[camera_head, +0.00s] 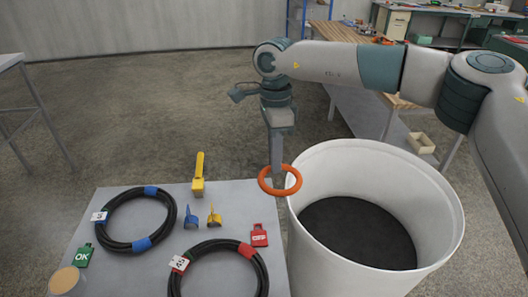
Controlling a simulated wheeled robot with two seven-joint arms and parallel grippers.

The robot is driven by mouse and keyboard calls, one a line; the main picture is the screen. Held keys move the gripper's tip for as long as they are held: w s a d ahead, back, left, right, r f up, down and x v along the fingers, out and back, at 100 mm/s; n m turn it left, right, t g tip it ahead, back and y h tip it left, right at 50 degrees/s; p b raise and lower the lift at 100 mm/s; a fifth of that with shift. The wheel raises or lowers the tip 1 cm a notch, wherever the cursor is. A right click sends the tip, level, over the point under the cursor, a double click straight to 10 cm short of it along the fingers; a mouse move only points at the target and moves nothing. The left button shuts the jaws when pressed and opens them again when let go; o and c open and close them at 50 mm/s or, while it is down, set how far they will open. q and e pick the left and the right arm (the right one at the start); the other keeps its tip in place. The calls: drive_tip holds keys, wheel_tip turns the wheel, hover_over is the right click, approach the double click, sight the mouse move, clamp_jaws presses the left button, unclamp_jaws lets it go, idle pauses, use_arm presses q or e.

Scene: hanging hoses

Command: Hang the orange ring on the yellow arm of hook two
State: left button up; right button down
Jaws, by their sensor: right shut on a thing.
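The orange ring (281,192) is in my right gripper (277,168), at the lower end of the arm that comes in from the right. The gripper points down and is shut on the ring. The ring hangs between the grey table's right edge and the white bin's rim, apparently above both. A yellow upright piece (198,176) stands at the table's back edge, left of the ring. I cannot tell whether it is a hook arm. No hook marked two can be made out. My left gripper is not in view.
The grey table (120,268) holds two black hose coils (112,238) (262,274), small blue-and-yellow pieces (213,218), a red tag (259,236), a green OK tag (83,255) and a round tan-topped item (64,281). A large white bin (306,230) stands right. Open floor lies behind.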

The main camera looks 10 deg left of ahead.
drive_tip(key=s+d+f+n, duration=1.4)
drive_tip(key=s+d+f, duration=0.7)
drive_tip(key=d+f, duration=0.3)
drive_tip(key=shift+s+f+n+t+h, duration=0.2)
drive_tip(key=shift+s+n+t+h, duration=0.1)
drive_tip(key=shift+t, duration=0.1)
drive_tip(key=shift+w, duration=0.1)
drive_tip(key=shift+s, duration=0.2)
